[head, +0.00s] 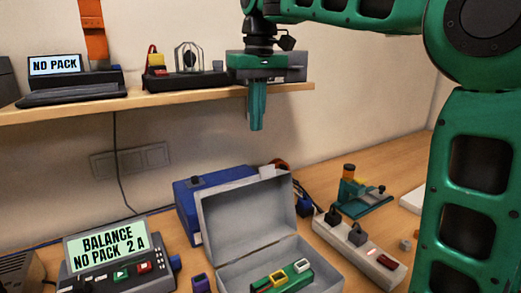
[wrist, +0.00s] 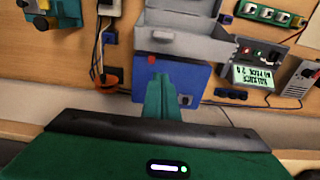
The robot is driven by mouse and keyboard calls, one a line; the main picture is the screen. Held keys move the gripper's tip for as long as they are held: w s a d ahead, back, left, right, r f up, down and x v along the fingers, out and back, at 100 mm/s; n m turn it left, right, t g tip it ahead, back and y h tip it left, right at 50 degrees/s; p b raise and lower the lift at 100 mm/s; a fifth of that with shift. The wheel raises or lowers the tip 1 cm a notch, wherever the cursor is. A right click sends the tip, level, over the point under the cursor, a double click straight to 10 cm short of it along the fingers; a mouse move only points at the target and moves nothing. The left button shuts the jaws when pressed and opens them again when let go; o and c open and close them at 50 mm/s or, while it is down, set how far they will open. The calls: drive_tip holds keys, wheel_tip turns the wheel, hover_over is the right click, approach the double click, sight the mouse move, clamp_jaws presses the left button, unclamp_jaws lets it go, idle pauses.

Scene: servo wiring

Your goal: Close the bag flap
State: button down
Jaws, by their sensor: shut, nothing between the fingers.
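The grey case (head: 326,272) that seems to be the bag sits on the bench at the lower middle of the head view. Its flap (head: 245,215) stands up at the back, hinged open. A green part with yellow and white frames (head: 283,279) lies inside; the case's front is cut off. The flap also shows in the wrist view (wrist: 185,46), hiding much of the interior. My gripper (head: 256,126) points down, shut and empty, above and behind the raised flap, apart from it. Its fingers show in the wrist view (wrist: 160,84).
A blue box (head: 190,208) stands right behind the flap. A wooden shelf (head: 150,99) with devices is beside my gripper. A charger display (head: 105,247) is left of the case, a power strip (head: 362,255) with plugs right of it. A teal stand (head: 357,196) is further back right.

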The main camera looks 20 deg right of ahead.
drive_tip(key=shift+s+d+f, duration=0.1)
drive_tip(key=shift+s+f, duration=0.4)
drive_tip(key=shift+f, duration=0.95)
drive_tip(key=shift+s+d+f, duration=0.1)
drive_tip(key=shift+s+f, duration=0.45)
drive_tip(key=shift+f, duration=0.95)
drive_tip(key=shift+s+d+f, duration=0.1)
drive_tip(key=shift+s+f, duration=0.4)
drive_tip(key=shift+f, duration=0.95)
drive_tip(key=shift+a, duration=0.1)
